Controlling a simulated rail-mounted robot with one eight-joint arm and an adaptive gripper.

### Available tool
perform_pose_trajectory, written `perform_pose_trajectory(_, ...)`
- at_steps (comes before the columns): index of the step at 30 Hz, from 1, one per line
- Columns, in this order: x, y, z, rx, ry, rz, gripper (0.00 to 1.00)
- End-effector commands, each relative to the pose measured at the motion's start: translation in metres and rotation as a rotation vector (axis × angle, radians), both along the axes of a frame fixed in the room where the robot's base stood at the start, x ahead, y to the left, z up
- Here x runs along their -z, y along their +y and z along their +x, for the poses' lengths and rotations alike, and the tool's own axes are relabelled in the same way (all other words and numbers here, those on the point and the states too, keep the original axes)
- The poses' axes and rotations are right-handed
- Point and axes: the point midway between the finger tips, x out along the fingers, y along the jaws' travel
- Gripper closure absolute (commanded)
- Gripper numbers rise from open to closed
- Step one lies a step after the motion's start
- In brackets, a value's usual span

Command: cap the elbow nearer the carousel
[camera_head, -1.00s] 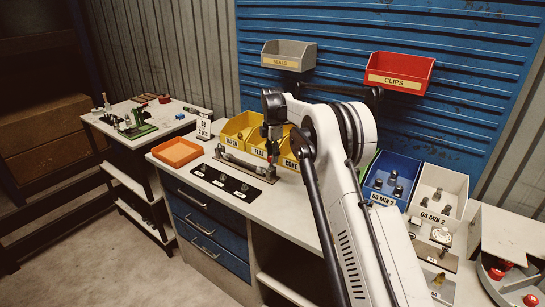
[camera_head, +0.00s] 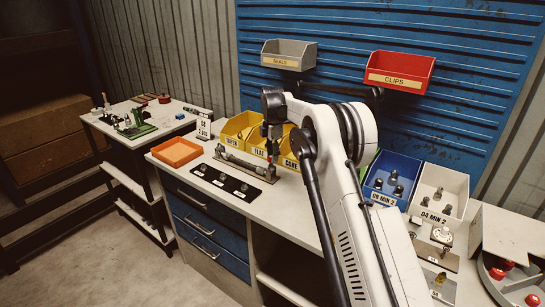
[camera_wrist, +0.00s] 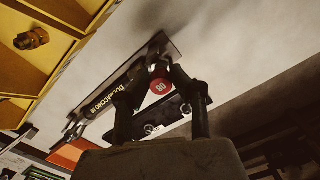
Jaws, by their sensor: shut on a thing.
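My gripper (camera_wrist: 160,84) is shut on a red cap (camera_wrist: 161,87) with "08" on its face. The cap sits between the fingertips in the wrist view. In the head view my gripper (camera_head: 271,147) hangs over the bench in front of the yellow bins; the cap is barely visible there. Below is a black strip (camera_head: 234,184) with several small fittings, also partly in the wrist view (camera_wrist: 163,117). The carousel (camera_head: 515,287) with red caps stands at the lower right edge. I cannot tell which fittings are elbows.
A metal fixture (camera_head: 238,165) lies between strip and yellow bins (camera_head: 237,128). An orange tray (camera_head: 177,152) is at left. Blue (camera_head: 392,178) and white (camera_head: 439,190) bins with fittings stand right of my arm. Small plates with fittings (camera_head: 440,283) lie near the carousel.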

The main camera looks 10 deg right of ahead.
Motion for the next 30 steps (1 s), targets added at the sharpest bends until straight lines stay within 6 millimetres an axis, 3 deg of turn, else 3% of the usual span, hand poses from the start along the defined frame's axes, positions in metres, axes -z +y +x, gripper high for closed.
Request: perform_pose_trajectory(30,0.016,0.0,0.0,0.0,0.0,0.0,0.89)
